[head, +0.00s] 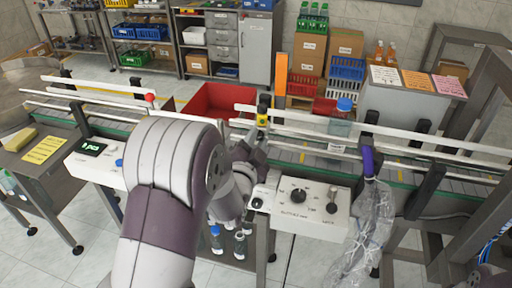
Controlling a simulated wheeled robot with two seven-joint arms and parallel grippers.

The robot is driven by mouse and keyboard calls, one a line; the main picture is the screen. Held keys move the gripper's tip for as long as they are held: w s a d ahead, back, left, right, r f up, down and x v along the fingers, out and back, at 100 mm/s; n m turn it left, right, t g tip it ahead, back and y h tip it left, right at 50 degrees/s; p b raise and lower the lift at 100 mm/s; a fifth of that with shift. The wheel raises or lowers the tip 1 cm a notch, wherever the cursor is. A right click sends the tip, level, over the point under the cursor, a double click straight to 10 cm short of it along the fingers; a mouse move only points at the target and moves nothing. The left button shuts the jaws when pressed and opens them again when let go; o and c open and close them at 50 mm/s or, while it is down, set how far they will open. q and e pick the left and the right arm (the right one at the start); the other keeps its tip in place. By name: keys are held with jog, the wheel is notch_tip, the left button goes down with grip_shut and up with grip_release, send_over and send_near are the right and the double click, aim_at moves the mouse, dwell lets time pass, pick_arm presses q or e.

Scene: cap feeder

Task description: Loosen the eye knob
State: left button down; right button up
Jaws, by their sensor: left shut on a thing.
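A small black-and-yellow sensor eye bracket (262,112) stands on the conveyor's guide rail near the middle of the head view. My left arm reaches up from the bottom, and my left gripper (252,143) is at the rail just below this bracket. The gripper is shut on the eye knob, which is mostly hidden behind the fingers and wrist. My right gripper is not in view.
The conveyor (300,148) runs across the view with white guide rails. A control box (305,207) with knobs stands just right of my wrist. A clear bottle with a blue cap (342,118) is on the belt. A red bin (215,101) stands behind.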

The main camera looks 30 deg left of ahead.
pick_arm(q)
jog(key=m+b, duration=0.2)
jog(key=m, duration=0.1)
jog(key=m+b, duration=0.1)
jog(key=m, duration=0.1)
jog(key=shift+f+b, duration=0.3)
jog(key=shift+b, duration=0.1)
jog(key=shift+r+m+b, duration=0.1)
jog(key=shift+m+b, duration=0.95)
jog(key=shift+m, duration=1.05)
jog(key=c, duration=0.9)
grip_release()
jog(key=shift+r, duration=0.1)
